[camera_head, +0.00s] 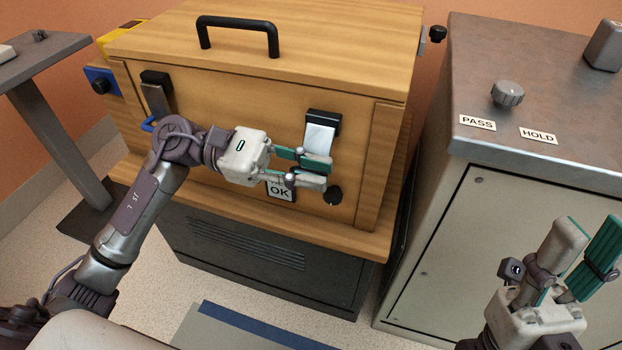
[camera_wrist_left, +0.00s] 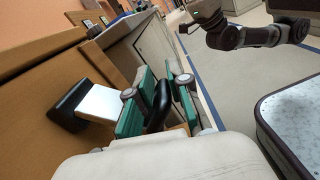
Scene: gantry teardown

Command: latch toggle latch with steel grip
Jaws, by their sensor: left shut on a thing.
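The right-hand toggle latch is on the front of the wooden box, with a black block (camera_head: 323,118) and a bright steel plate (camera_head: 319,138). The plate also shows in the left wrist view (camera_wrist_left: 100,104). My left gripper (camera_head: 322,172) is at the latch's lower end, shut on its dark loop-shaped grip (camera_wrist_left: 159,104), which shows between the green-padded fingers in the wrist view. The fingers hide most of the grip in the head view. My right gripper (camera_head: 582,250) is open and empty at the lower right, in front of the grey cabinet.
A second latch with a blue grip (camera_head: 148,124) is on the box's left front. The wooden box (camera_head: 200,45) has a black top handle (camera_head: 238,30). The grey cabinet (camera_head: 430,240) carries PASS and HOLD labels.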

